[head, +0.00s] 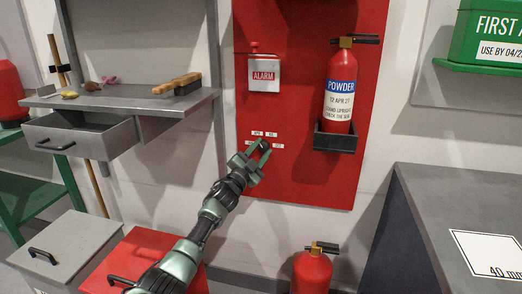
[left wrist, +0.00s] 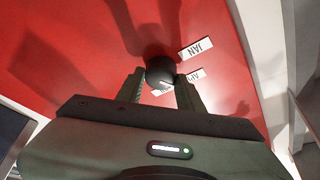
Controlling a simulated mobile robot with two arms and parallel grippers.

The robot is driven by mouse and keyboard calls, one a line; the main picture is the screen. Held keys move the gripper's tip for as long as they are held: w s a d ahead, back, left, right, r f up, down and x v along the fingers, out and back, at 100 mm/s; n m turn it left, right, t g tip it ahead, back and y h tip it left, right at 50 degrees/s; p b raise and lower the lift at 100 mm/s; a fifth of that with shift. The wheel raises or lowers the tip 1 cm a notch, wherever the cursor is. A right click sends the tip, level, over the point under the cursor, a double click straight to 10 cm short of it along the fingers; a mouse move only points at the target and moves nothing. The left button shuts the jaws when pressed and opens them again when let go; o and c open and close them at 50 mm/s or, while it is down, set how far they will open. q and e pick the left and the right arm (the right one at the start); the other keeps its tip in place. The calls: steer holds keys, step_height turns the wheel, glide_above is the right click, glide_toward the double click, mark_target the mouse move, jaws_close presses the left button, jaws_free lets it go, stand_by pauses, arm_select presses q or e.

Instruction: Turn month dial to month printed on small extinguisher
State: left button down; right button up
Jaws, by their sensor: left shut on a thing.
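The month dial is a dark round knob (left wrist: 160,72) on the red wall board, between my left gripper's fingers in the left wrist view. A pale mark shows on its face. My left gripper (head: 260,149) is shut on this knob, and its fingers partly hide it in the head view. White month labels sit around it: JAN (left wrist: 197,48) and one that seems to read APR (left wrist: 193,75); others are hidden or too small to read. A red extinguisher (head: 340,92) in a black bracket carries a POWDER label with 12 APR 27. My right gripper is not in view.
Another red extinguisher (head: 312,272) stands low, partly cut off. A grey shelf with an open drawer (head: 80,138) is left, a dark counter (head: 420,220) right.

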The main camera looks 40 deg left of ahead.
arm_select(q)
steer(key=shift+f, duration=0.15)
steer(key=c, duration=0.9)
jaws_free()
steer(key=shift+s+d, duration=0.1)
steer(key=shift+s, duration=0.2)
steer(key=v, duration=0.7)
steer(key=shift+p, duration=0.4)
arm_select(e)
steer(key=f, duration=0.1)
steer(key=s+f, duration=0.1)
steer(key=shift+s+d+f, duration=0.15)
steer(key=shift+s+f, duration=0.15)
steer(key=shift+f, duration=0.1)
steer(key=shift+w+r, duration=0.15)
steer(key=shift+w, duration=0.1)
